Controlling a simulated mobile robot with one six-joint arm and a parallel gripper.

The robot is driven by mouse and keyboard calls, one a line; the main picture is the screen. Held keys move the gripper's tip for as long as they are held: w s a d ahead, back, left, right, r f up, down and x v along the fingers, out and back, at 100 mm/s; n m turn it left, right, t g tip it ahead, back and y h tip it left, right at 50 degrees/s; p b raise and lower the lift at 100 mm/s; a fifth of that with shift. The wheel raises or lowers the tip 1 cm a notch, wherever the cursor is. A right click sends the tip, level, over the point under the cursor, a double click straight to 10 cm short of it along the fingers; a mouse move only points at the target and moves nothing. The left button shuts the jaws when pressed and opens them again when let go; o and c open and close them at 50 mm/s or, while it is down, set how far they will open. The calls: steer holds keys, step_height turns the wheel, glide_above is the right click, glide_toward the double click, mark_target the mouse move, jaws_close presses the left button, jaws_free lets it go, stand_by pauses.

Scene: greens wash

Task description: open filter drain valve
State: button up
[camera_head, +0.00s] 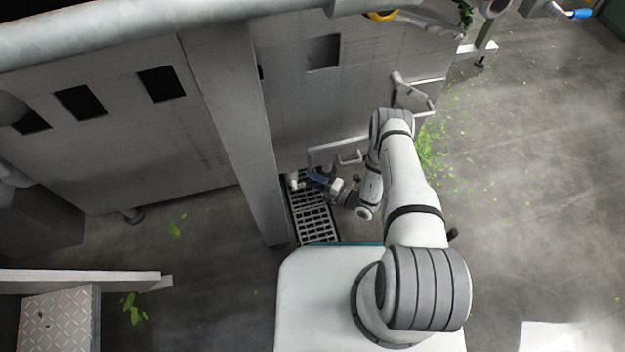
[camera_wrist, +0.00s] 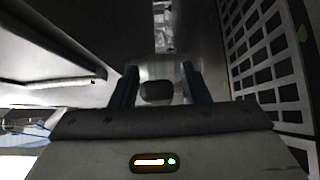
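My gripper (camera_head: 314,176) is low beside the grey machine panel, just above the floor grate. In the wrist view its two dark blue fingers (camera_wrist: 157,82) stand apart. A dark rounded piece (camera_wrist: 156,91) shows between them, with no clear contact on either finger. I cannot tell whether this piece is part of the drain valve. In the head view a small pale pipe fitting (camera_head: 293,181) is just left of the fingertips. No valve handle can be made out clearly there.
The slotted drain grate (camera_head: 313,222) lies below the gripper and fills the wrist view's right side (camera_wrist: 262,55). A grey upright post (camera_head: 235,130) stands to the left. A blue-handled fitting (camera_head: 577,13) is at the upper right. Green leaf scraps (camera_head: 436,145) litter the floor.

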jaws_close()
stand_by(0.3)
